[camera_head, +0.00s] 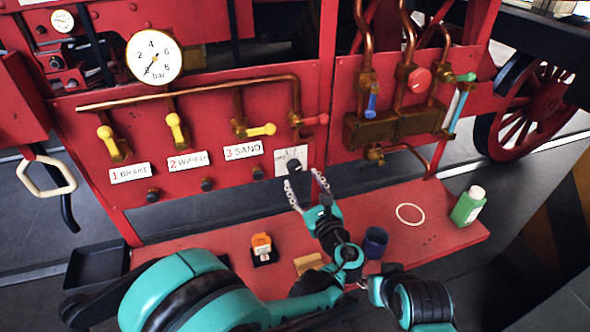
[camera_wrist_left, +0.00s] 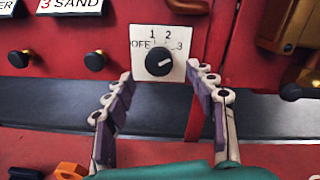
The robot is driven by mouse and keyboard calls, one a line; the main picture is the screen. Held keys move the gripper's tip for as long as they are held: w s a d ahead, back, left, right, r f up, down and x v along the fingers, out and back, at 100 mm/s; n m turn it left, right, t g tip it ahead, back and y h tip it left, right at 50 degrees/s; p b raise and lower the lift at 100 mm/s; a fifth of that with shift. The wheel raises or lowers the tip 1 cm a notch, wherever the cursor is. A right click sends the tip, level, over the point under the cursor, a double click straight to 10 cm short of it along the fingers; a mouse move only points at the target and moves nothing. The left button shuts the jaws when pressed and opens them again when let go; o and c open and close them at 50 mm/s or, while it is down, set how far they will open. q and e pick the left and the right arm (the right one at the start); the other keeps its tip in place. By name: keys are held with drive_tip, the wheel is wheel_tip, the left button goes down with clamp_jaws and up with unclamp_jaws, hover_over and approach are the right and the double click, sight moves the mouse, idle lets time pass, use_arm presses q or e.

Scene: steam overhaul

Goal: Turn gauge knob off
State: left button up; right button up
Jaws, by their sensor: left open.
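The gauge knob (camera_head: 293,165) is a round black dial on a white plate at the lower right of the red panel. In the left wrist view the knob (camera_wrist_left: 158,62) has the marks OFF, 1, 2 and 3 around it. Its pale pointer line slants up to the right, roughly toward the 3. My left gripper (camera_head: 304,184) is open in front of and just below the plate. In the left wrist view its fingers (camera_wrist_left: 160,78) stand to either side of the knob, seemingly without touching it.
A red valve handle (camera_head: 316,120) and copper pipes sit just above the plate. Yellow levers (camera_head: 174,128) line the panel to the left. The red shelf (camera_head: 440,232) below bears an orange-topped item (camera_head: 261,244), a dark blue cup (camera_head: 375,242) and a green bottle (camera_head: 468,206).

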sight(296, 170)
use_arm(q)
drive_tip(key=b+x, duration=0.1)
drive_tip(key=x, duration=0.5)
drive_tip(key=shift+w+a, duration=0.1)
drive_tip(key=shift+w, duration=0.15)
drive_tip(key=c, duration=1.2)
